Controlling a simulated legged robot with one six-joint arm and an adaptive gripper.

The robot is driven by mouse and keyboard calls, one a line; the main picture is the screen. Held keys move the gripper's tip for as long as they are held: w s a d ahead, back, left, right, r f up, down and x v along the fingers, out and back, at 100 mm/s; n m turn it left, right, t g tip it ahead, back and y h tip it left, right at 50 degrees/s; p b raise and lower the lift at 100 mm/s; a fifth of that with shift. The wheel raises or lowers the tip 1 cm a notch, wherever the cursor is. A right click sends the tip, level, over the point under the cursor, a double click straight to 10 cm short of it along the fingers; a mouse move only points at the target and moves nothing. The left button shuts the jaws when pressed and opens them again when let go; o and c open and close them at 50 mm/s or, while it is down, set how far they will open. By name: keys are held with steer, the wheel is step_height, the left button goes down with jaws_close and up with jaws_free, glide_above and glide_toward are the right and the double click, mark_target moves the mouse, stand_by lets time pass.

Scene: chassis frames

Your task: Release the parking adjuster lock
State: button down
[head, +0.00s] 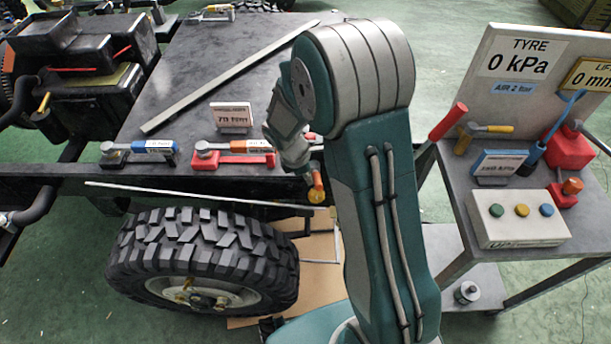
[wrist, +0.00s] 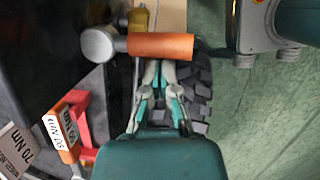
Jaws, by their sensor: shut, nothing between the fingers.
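An orange cylindrical handle with a grey round end (wrist: 160,45) lies across the top of the wrist view; no readable label names it as the parking adjuster lock. In the head view an orange handle with a yellow end (head: 317,186) hangs at the chassis edge, just left of my upright arm. My gripper (wrist: 161,68) is shut and empty, its fingertips right at the orange handle; whether they touch it I cannot tell. In the head view my gripper (head: 304,160) is partly hidden by my arm.
A red tool with an orange label (head: 235,155) and a blue-labelled tool (head: 150,152) lie on the chassis edge by a 70 Nm sign (head: 231,118). A large tyre (head: 200,255) is below. A trolley (head: 455,195) with a button box (head: 515,218) stands right.

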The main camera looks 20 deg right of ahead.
steer(key=n, duration=0.1)
steer(key=d+n, duration=0.1)
steer(key=shift+s+d+n+t, duration=0.15)
steer(key=shift+s+n+t, duration=0.15)
steer(key=shift+s, duration=0.05)
steer(key=n, duration=0.1)
steer(key=d+n+t, duration=0.1)
steer(key=shift+s+d+n, duration=0.15)
steer(key=shift+d+n, duration=0.1)
steer(key=shift+n, duration=0.05)
steer(key=d+n, duration=0.2)
steer(key=n, duration=0.1)
steer(key=shift+d+t+y, duration=0.1)
steer(key=shift+t+y, duration=0.2)
steer(key=shift+t, duration=0.1)
steer(key=shift+w+d, duration=0.15)
steer(key=shift+w, duration=0.05)
